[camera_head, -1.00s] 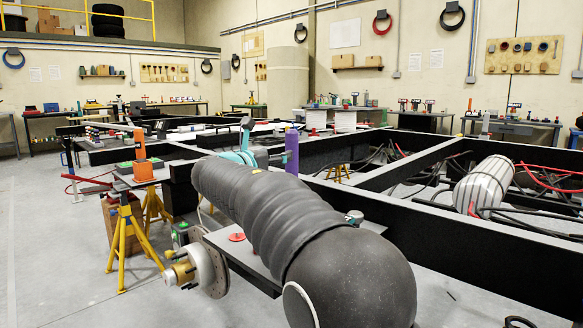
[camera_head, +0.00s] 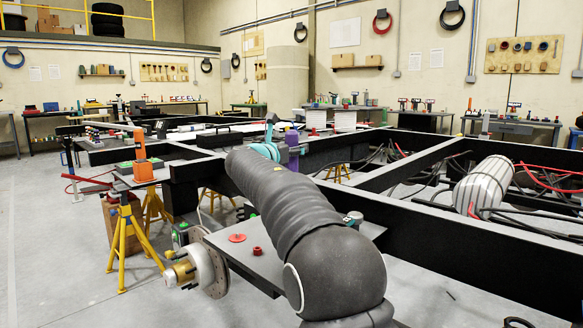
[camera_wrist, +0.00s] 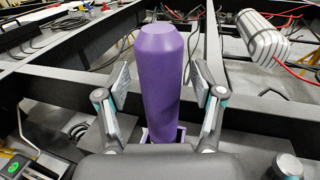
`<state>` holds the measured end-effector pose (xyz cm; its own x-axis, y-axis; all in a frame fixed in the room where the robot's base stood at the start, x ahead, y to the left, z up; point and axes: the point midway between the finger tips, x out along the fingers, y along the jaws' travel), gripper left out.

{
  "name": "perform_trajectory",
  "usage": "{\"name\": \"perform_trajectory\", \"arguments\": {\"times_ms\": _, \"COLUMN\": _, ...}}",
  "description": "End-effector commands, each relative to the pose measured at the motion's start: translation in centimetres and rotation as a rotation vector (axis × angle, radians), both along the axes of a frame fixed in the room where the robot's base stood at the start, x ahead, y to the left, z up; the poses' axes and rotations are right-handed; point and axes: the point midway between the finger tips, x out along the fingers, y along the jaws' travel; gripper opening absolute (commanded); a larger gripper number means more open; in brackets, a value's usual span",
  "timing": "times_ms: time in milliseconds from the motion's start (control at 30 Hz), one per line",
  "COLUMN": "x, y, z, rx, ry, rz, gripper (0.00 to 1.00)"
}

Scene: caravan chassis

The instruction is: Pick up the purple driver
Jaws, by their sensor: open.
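The purple driver (camera_head: 292,138) stands upright on the dark frame in the head view, partly hidden by my gripper (camera_head: 270,140). In the wrist view the driver (camera_wrist: 165,85) is a tall faceted purple handle, narrowing at its top, in the middle of the picture. My gripper (camera_wrist: 160,88) is open, with one finger on each side of the driver and a visible gap on both sides. A lighter purple holder (camera_wrist: 181,134) shows around the driver's foot; my gripper body hides the rest below.
Black chassis beams (camera_head: 450,235) run around the spot. A striped grey tank (camera_head: 484,184) with red and black cables lies at right. An orange tool (camera_head: 140,150) stands at left near yellow stands (camera_head: 125,240). Small red parts (camera_head: 257,251) lie on the front plate.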

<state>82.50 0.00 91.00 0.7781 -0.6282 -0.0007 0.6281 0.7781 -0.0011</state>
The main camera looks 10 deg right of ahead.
Motion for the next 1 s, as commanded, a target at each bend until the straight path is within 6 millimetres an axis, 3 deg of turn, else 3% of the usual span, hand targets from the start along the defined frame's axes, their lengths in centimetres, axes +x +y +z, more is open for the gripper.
{"name": "perform_trajectory", "arguments": {"times_ms": 100, "x": 0.0, "y": 0.0, "z": 0.0, "rx": 0.000, "ry": 0.000, "rz": 0.000, "gripper": 0.68}}
{"name": "perform_trajectory", "arguments": {"times_ms": 300, "x": 0.0, "y": 0.0, "z": 0.0, "rx": 0.001, "ry": -0.001, "rz": 0.000, "gripper": 0.17}}
{"name": "perform_trajectory", "arguments": {"times_ms": 367, "x": 0.0, "y": 0.0, "z": 0.0, "rx": 0.001, "ry": -0.001, "rz": 0.000, "gripper": 0.03}}
{"name": "perform_trajectory", "arguments": {"times_ms": 400, "x": 0.0, "y": 0.0, "z": 0.0, "rx": 0.001, "ry": -0.001, "rz": 0.000, "gripper": 0.00}}
{"name": "perform_trajectory", "arguments": {"times_ms": 767, "x": -0.1, "y": 0.0, "z": 0.6, "rx": 0.000, "ry": -0.005, "rz": -0.001, "gripper": 0.00}}
{"name": "perform_trajectory", "arguments": {"times_ms": 1000, "x": -0.1, "y": 0.0, "z": 4.2, "rx": 0.001, "ry": -0.007, "rz": -0.001, "gripper": 0.00}}
